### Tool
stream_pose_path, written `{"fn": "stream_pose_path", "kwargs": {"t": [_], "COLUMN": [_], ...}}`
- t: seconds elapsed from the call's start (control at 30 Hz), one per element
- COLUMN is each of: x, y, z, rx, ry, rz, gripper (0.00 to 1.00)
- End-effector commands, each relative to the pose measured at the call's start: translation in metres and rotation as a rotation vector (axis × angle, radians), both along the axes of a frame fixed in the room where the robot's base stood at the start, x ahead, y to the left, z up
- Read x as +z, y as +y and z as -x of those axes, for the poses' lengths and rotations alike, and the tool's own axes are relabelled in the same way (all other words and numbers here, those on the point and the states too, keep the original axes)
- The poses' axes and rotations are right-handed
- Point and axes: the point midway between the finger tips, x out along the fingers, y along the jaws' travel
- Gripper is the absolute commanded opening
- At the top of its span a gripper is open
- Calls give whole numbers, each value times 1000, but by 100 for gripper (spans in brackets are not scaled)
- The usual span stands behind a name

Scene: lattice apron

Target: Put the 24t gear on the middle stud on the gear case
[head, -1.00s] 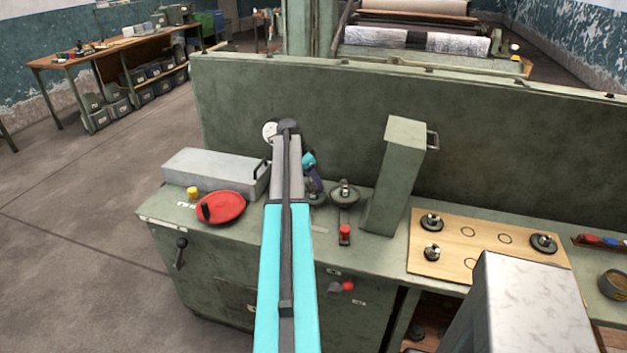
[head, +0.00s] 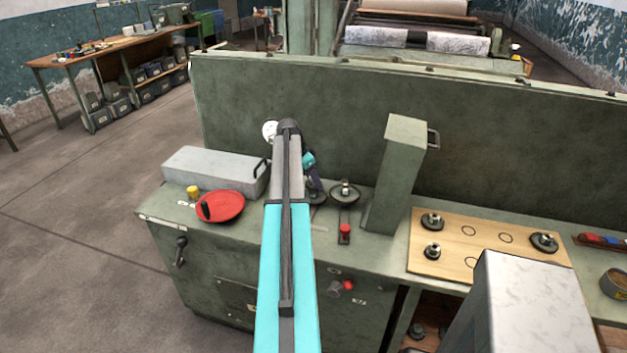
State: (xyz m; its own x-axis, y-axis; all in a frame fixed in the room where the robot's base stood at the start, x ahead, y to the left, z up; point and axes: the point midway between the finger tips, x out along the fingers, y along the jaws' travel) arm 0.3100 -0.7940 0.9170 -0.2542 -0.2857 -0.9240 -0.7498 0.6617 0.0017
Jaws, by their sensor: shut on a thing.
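My gripper (head: 316,187) is partly hidden behind my own arm, pointing down over the green machine top. It is shut on a dark round gear (head: 318,198), of which only the right part shows. I cannot read its tooth count, and I cannot tell whether it touches a stud. Just to its right, another dark gear (head: 345,193) sits on a stud with a pale hub, above a bar with a red knob (head: 345,230). The gear case (head: 230,247) is the green body below. The middle stud is not clearly visible.
A green post (head: 396,180) stands to the right, beside a wooden board (head: 455,225) with several gears. A green wall (head: 330,120) closes the back.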

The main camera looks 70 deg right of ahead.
Motion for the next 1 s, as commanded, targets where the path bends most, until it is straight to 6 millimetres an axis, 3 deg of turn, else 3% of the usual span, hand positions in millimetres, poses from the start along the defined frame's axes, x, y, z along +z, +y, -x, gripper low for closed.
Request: {"fn": "stream_pose_path", "kwargs": {"t": [1.0], "x": [-11], "y": [0], "z": [1], "rx": [0], "ry": [0], "rz": [1], "gripper": [8]}}
